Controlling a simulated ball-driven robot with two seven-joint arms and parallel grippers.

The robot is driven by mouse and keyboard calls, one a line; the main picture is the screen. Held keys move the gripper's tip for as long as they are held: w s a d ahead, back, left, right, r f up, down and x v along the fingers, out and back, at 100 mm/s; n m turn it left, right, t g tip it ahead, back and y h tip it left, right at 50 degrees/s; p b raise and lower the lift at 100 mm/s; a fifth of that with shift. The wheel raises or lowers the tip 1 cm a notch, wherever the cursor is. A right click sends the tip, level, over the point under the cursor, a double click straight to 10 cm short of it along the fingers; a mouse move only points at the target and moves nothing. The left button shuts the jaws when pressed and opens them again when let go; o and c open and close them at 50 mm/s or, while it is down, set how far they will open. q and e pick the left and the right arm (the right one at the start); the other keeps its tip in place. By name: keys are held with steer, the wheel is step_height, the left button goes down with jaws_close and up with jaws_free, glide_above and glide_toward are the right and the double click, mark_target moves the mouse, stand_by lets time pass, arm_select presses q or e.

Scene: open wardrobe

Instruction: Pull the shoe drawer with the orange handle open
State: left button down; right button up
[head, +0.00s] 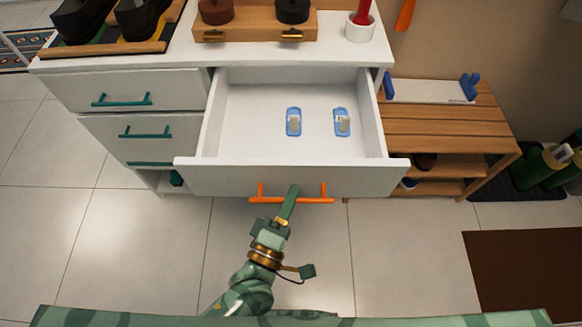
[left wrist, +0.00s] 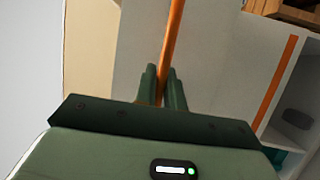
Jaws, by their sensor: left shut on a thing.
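The shoe drawer (head: 225,179) with the orange handle (head: 318,200) stands pulled out from the white cabinet in the head view. Two small blue items (head: 293,122) lie on its floor. My left gripper (head: 291,192) is at the middle of the orange handle and shut on it. In the left wrist view the orange handle (left wrist: 174,40) runs between the two fingers of my left gripper (left wrist: 162,85). My right gripper is not in view.
Drawers with teal handles (head: 130,133) are shut at the left. A wooden slatted bench (head: 440,128) stands right of the drawer. A brown mat (head: 520,270) lies at the lower right. Tiled floor (head: 130,240) in front is clear.

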arm_select(q)
steer(key=shift+s+p, duration=0.3)
steer(key=shift+s, duration=1.5)
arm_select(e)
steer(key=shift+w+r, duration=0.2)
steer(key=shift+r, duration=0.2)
arm_select(q)
steer(key=c, duration=1.8)
jaws_free()
steer(key=shift+o, duration=0.2)
